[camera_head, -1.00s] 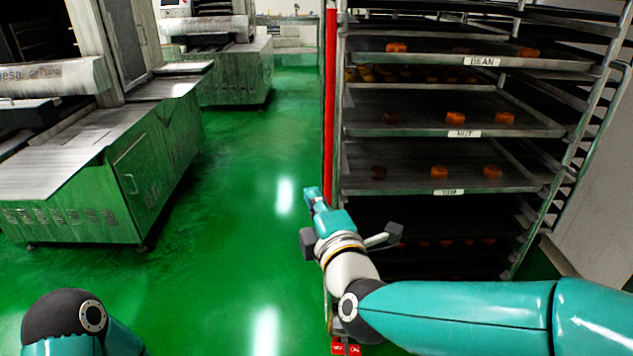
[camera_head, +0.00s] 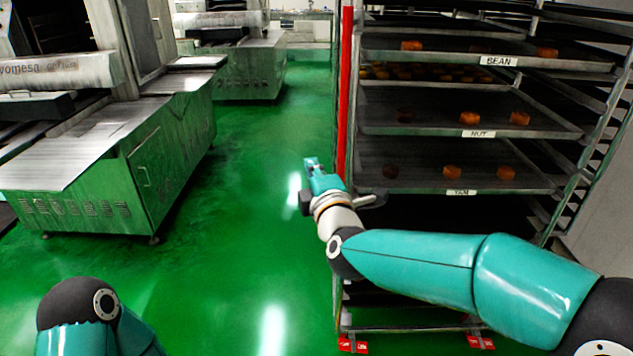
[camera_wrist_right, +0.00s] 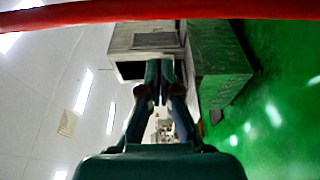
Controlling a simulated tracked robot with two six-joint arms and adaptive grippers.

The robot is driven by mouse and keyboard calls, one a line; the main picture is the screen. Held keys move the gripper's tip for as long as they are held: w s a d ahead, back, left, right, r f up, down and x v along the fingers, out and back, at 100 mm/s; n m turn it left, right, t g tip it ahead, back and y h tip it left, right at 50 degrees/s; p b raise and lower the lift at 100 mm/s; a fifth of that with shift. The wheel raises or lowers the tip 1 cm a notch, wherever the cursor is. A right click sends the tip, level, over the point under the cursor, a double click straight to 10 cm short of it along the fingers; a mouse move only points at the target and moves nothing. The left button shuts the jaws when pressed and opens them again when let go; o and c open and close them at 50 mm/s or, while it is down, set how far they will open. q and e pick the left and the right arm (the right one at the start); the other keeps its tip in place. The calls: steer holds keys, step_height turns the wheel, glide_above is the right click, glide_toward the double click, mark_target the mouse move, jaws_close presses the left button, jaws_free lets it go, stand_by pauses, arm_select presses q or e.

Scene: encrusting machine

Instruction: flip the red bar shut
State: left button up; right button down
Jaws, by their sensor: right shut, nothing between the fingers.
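The red bar (camera_head: 345,95) stands upright along the left front edge of the tray rack (camera_head: 372,90) in the head view. In the right wrist view the red bar (camera_wrist_right: 160,11) crosses the whole top of the picture. My right gripper (camera_head: 309,166) is just left of the bar's lower part, its fingers pointing away from me. It is shut and empty; its fingers (camera_wrist_right: 157,72) are together in the wrist view. Whether it touches the bar I cannot tell. My left gripper is out of view; only part of my left arm shows at the lower left.
The rack holds several trays with orange pieces, labelled BEAN (camera_head: 499,61), NUT (camera_head: 478,133) and YAM (camera_head: 461,192). Red-marked casters (camera_head: 352,344) show at its foot. Steel machines (camera_head: 120,150) stand at the left. Green floor (camera_head: 235,220) between them is clear.

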steer(key=shift+w+d+b, duration=0.2)
steer(key=shift+d, duration=0.75)
steer(key=shift+w+d+b, duration=0.15)
steer(key=shift+d, duration=0.75)
